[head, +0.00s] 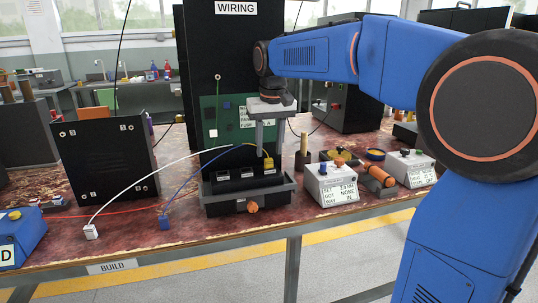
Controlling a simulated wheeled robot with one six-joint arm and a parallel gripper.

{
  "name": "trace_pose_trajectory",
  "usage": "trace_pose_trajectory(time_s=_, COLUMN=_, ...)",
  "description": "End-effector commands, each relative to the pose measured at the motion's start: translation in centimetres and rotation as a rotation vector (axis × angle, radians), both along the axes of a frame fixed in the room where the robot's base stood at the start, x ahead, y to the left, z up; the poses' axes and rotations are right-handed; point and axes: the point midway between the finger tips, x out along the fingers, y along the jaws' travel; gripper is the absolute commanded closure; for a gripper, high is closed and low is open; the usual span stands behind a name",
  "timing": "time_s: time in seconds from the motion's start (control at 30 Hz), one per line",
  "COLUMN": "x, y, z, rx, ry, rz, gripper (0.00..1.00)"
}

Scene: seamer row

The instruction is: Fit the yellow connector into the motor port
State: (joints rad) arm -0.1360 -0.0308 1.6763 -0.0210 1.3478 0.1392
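The yellow connector (268,162) is at the tips of my gripper (265,153), which looks shut on it. The connector is just above the right end of the black port block (246,179). I cannot tell whether it touches the block or is in an opening, and the fingers hide part of it. Several small sockets with labels too small to read line the block, so I cannot tell which is the motor port. The block stands in front of a green board (209,117) on the black panel marked WIRING (235,40).
A white control box (329,185), orange rollers (380,176) and another control box (410,168) stand to the right.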

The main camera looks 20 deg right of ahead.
Motion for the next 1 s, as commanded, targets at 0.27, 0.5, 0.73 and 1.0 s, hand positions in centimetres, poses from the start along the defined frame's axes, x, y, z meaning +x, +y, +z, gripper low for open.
trace_pose_trajectory(time_s=0.27, x=-0.8, y=0.0, z=5.4, rx=0.0, ry=-0.003, rz=0.0, gripper=0.62)
trace_pose_trajectory(time_s=0.5, x=-1.2, y=0.0, z=8.1, rx=0.0, ry=-0.001, rz=0.0, gripper=0.62)
trace_pose_trajectory(time_s=0.73, x=-1.3, y=0.0, z=8.6, rx=0.0, ry=0.0, rz=0.0, gripper=0.62)
trace_pose_trajectory(time_s=1.0, x=-5.0, y=-1.3, z=7.3, rx=0.004, ry=-0.029, rz=0.0, gripper=0.62)
